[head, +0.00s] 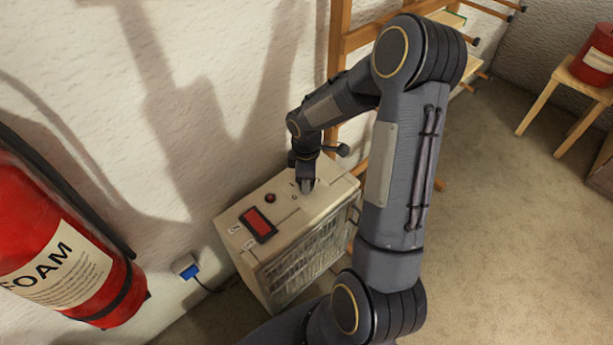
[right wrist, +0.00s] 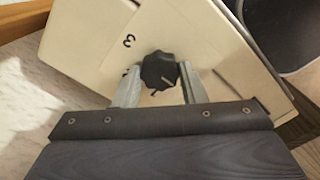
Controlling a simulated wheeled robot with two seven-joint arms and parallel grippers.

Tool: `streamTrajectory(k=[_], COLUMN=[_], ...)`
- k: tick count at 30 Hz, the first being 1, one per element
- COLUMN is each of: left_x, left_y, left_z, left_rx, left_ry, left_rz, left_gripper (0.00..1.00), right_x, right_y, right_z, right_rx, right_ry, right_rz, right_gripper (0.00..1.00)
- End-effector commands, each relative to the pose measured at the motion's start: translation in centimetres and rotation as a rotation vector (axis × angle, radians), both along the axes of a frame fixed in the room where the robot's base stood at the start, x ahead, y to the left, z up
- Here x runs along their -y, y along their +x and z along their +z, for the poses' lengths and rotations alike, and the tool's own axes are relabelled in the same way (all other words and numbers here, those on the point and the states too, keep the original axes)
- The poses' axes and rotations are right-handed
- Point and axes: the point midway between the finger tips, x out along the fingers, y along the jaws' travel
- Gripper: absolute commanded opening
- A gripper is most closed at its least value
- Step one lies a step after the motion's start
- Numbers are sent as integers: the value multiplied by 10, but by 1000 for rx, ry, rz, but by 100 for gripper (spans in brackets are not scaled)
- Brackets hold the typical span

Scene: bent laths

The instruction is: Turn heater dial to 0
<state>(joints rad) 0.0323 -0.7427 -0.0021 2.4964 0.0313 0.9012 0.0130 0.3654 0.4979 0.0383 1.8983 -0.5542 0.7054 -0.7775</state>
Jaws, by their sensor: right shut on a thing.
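The heater (head: 300,235) is a beige box with a grille front, standing on the floor against the wall. A red rocker switch (head: 258,224) and a small red lamp (head: 270,198) are on its top. My right gripper (head: 306,186) reaches down to the heater's top. In the right wrist view the black dial (right wrist: 159,70) lies between the two fingers, which are shut on it. The other numbers are hidden or unclear. My left gripper is out of view.
A red foam extinguisher (head: 70,240) hangs on the wall at left. A blue plug (head: 186,267) with a cord is low on the wall. A wooden rack (head: 340,45) stands behind the heater. A stool (head: 560,85) with a red can (head: 597,55) is at far right; the floor between is clear.

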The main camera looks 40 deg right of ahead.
Motion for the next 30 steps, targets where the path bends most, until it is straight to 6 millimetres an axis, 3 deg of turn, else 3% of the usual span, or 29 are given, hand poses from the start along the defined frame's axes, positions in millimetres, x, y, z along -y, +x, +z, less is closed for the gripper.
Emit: streamTrajectory(k=[16,17,21,30], left_x=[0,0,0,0], left_y=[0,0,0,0], left_z=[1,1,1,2], left_rx=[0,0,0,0], left_ry=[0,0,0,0], left_rz=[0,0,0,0], left_gripper=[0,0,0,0], right_x=[0,0,0,0], right_y=[0,0,0,0], right_z=[0,0,0,2], right_rx=[-1,-1,-1,1], right_ry=[-1,-1,-1,-1], right_rz=[25,25,24,22], right_gripper=[15,41,59,59])
